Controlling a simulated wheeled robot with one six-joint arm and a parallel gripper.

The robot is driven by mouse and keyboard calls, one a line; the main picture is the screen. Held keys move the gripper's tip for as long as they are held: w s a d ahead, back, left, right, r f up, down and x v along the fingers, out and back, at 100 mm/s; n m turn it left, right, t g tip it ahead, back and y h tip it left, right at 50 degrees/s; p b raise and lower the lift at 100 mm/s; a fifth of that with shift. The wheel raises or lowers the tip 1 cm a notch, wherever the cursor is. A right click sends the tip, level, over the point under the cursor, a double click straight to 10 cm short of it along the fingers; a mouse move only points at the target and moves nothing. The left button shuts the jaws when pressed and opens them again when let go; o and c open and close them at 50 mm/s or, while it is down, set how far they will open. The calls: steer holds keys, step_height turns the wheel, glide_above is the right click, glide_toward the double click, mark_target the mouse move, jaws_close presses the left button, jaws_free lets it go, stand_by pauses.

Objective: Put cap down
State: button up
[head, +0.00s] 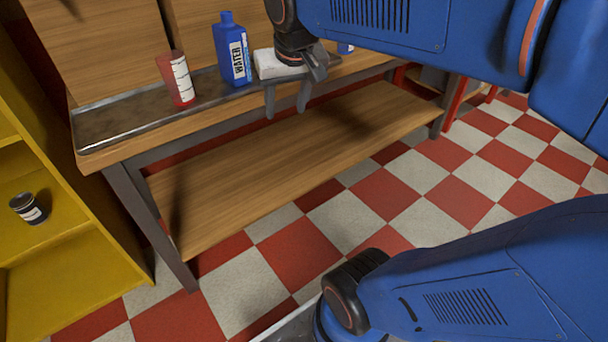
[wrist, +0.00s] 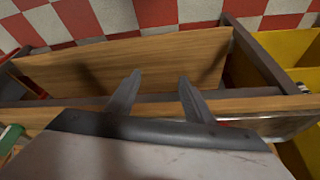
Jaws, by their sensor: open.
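No cap can be made out for certain in either view. My gripper (head: 287,108) is open, its two fingers pointing down in front of the workbench's front edge in the head view. In the wrist view my gripper (wrist: 158,84) shows two spread fingers with nothing between them, above the lower wooden shelf (wrist: 200,62). A blue WATER bottle (head: 235,55) stands upright on the bench's metal tray (head: 115,120), left of my gripper. A pale block-like shape (head: 270,66) shows behind the gripper; I cannot tell what it is.
A translucent red container (head: 180,85) with a white label stands on the tray. A dark jar (head: 28,208) sits in the yellow shelf unit (head: 75,270) at left. A small green thing (wrist: 10,138) shows at the wrist view's left edge. The checkered floor (head: 400,195) is clear.

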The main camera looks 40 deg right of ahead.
steer(key=s+a+f+n+y, duration=0.1)
steer(key=s+a+f+n, duration=0.2)
steer(key=s+f, duration=0.7)
steer(key=shift+s+a+f+t, duration=0.2)
steer(key=shift+s+a+t, duration=0.15)
steer(key=shift+s, duration=0.8)
